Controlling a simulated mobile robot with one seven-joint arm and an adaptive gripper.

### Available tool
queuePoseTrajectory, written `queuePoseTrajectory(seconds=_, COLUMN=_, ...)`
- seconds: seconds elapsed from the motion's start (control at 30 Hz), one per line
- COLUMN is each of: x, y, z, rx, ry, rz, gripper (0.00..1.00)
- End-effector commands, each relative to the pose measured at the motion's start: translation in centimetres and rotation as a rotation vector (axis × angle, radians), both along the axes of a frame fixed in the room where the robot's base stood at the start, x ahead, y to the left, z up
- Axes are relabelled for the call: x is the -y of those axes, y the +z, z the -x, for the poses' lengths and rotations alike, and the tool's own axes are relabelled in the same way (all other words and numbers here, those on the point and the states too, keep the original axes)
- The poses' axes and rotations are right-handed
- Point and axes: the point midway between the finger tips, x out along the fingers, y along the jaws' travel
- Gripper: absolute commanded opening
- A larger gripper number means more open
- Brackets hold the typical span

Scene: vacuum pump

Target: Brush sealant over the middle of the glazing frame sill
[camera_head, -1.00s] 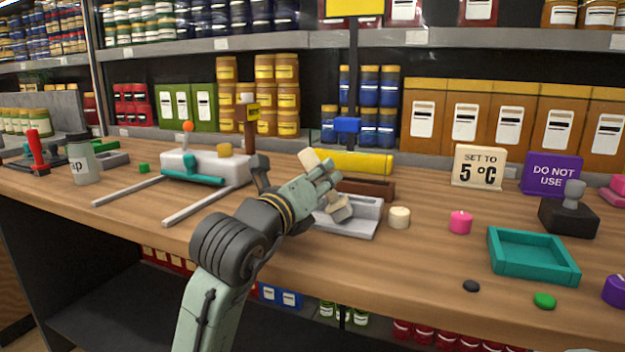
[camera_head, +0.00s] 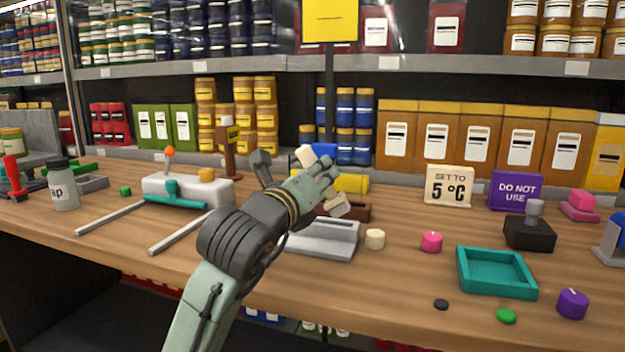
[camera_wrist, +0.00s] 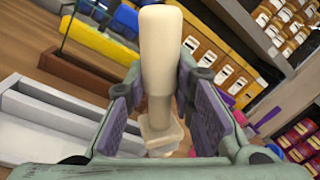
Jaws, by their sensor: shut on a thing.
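My gripper (camera_head: 326,180) is shut on a cream, brush-like tool. The tool's thick handle (camera_wrist: 160,50) points up between the fingers in the wrist view, and its blocky head (camera_wrist: 162,138) shows below them. In the head view the head (camera_head: 337,205) hangs tilted, apparently above the bench, near a brown block (camera_head: 357,212). A light grey stepped piece (camera_head: 322,246), which looks like the glazing frame sill, lies in front of and below the gripper. It also shows at left in the wrist view (camera_wrist: 45,150). My forearm hides its left end. No sealant is clearly visible.
A yellow bar (camera_head: 350,184) lies behind the gripper. A cream cylinder (camera_head: 375,239) and a pink one (camera_head: 432,242) stand right of the grey piece, with a teal tray (camera_head: 496,274) beyond. A white device with rails (camera_head: 187,192) stands left.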

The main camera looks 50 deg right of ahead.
Motion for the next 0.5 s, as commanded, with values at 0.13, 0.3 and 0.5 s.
queuePoseTrajectory(seconds=0.13, x=0.4, y=1.6, z=0.2, rx=0.001, ry=0.001, rz=0.000, gripper=0.00)
queuePoseTrajectory(seconds=0.3, x=0.6, y=1.9, z=0.3, rx=0.000, ry=0.001, rz=0.000, gripper=0.00)
queuePoseTrajectory(seconds=0.5, x=0.6, y=1.9, z=0.3, rx=0.000, ry=0.001, rz=0.000, gripper=0.00)
